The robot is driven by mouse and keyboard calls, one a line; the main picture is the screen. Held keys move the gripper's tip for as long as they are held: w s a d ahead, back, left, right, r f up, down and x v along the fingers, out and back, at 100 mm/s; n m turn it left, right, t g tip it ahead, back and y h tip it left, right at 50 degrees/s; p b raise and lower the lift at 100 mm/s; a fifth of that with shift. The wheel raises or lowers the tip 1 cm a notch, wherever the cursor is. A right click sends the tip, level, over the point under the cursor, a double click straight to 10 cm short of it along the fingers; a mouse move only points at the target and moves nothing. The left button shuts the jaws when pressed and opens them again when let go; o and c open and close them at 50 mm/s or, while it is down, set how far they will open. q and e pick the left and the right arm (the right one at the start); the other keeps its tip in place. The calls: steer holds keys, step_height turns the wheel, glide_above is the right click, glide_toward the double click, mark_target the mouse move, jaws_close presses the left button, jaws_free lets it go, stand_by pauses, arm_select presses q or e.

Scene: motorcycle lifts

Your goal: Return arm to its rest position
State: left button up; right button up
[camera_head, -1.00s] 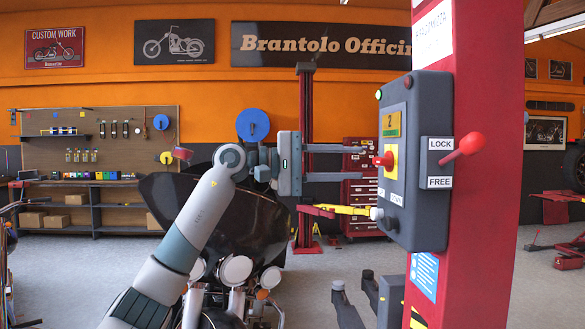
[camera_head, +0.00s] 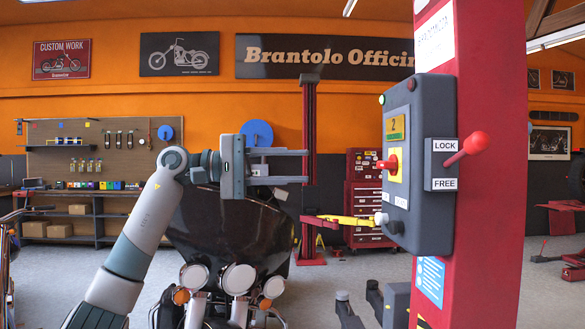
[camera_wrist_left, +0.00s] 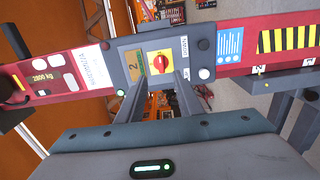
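My left gripper (camera_head: 303,166) is open and empty, its two fingers pointing right in the head view. It is in the air to the left of the grey control box (camera_head: 432,215), clear of it. The box carries a red rotary switch (camera_head: 388,163) on a yellow plate and a small display showing 2. The left wrist view shows the red switch (camera_wrist_left: 160,63) beyond the open fingers (camera_wrist_left: 155,92). A red-knobbed lever (camera_head: 476,142) on the box's side tilts up beside the LOCK label, above FREE. My right gripper is not in view.
The box is fixed to a red lift post (camera_head: 487,230). A dark motorcycle (camera_head: 232,235) stands behind my left arm. A red tool cabinet (camera_head: 363,195) and a workbench (camera_head: 98,225) are at the back. Open air lies between the gripper and the box.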

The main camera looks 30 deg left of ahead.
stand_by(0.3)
